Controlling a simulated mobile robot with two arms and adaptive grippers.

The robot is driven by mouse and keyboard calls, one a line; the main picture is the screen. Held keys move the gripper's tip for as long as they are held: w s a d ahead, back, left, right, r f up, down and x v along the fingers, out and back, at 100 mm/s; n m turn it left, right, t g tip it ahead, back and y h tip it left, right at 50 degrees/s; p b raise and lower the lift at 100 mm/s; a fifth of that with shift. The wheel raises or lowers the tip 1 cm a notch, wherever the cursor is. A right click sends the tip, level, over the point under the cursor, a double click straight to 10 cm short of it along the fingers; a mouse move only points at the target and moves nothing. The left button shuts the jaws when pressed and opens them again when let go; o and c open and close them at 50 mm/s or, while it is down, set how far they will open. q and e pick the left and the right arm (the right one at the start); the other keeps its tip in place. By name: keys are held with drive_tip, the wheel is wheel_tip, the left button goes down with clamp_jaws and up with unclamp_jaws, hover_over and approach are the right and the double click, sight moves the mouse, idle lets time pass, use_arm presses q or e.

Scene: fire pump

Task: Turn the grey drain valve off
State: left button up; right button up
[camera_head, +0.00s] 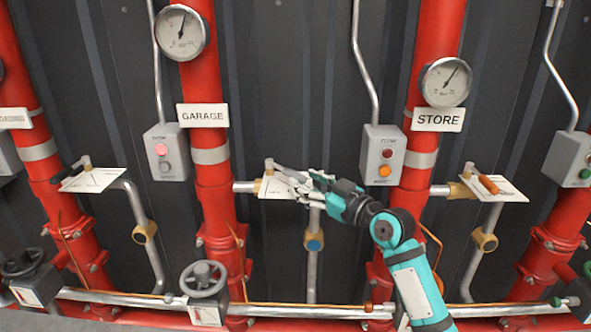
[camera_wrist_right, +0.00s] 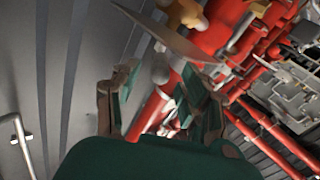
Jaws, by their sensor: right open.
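The grey drain valve lever (camera_head: 284,169) sits on a brass fitting (camera_head: 258,186) to the right of the red GARAGE pipe in the head view. A white label plate (camera_head: 274,190) is under it. My right gripper (camera_head: 305,184) comes in from the right and is at the lever's right end, partly covering the plate. I cannot tell whether the fingers touch the lever. My left gripper is not in view.
Red pipes, the GARAGE pipe (camera_head: 209,160) and STORE pipe (camera_head: 414,180), flank the valve. A grey switch box (camera_head: 383,154) hangs close to my right wrist. A similar lever (camera_head: 487,184) is orange, at right. A handwheel (camera_head: 204,279) and horizontal pipe (camera_head: 310,311) run below.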

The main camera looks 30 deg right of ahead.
sight(296, 177)
drive_tip(key=shift+p+x, duration=0.4)
drive_tip(key=shift+x, duration=1.8)
drive_tip(key=shift+c, duration=0.3)
clamp_jaws()
